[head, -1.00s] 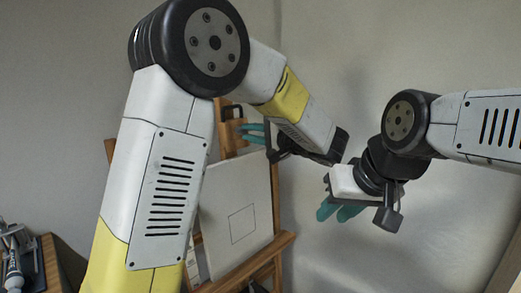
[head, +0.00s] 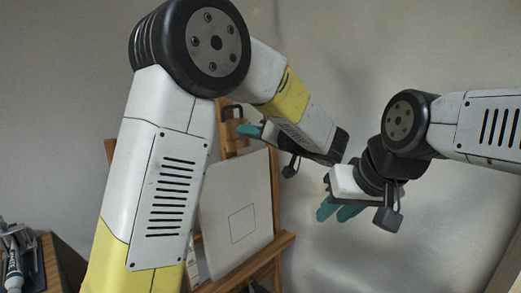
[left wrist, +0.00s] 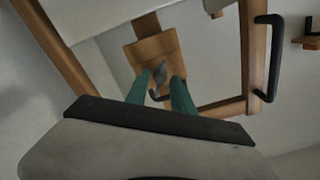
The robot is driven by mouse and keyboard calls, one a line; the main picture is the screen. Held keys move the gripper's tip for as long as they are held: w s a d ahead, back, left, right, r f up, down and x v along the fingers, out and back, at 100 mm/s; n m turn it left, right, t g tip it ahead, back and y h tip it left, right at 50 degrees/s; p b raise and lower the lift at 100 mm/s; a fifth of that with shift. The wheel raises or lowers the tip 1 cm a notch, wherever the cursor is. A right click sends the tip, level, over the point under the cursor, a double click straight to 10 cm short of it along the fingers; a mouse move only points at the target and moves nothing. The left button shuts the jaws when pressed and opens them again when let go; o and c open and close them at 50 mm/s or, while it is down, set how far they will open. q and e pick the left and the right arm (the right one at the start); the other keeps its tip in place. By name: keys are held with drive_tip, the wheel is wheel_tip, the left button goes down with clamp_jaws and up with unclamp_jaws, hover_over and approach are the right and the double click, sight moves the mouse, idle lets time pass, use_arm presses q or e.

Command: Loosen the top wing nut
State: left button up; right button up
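A wooden easel holds a white canvas (head: 235,213) with a square drawn on it. In the left wrist view a small grey wing nut (left wrist: 159,76) sits on the easel's wooden block (left wrist: 148,52). My left gripper (head: 243,130) is at the top of the easel. In the left wrist view its two teal fingers (left wrist: 160,78) stand apart on either side of the wing nut, with slim gaps, and I see no clear grip. The wing nut is hidden in the head view. My right gripper (head: 338,212) is held in the air to the right, its teal fingers slightly apart and empty.
A black handle (head: 233,112) is at the easel's top; a black handle also shows at the right in the left wrist view (left wrist: 266,58). The easel's ledge (head: 262,262) runs below the canvas. A side table (head: 47,262) with a tube (head: 14,270) stands at lower left.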

use_arm(q)
drive_tip(key=shift+v, duration=3)
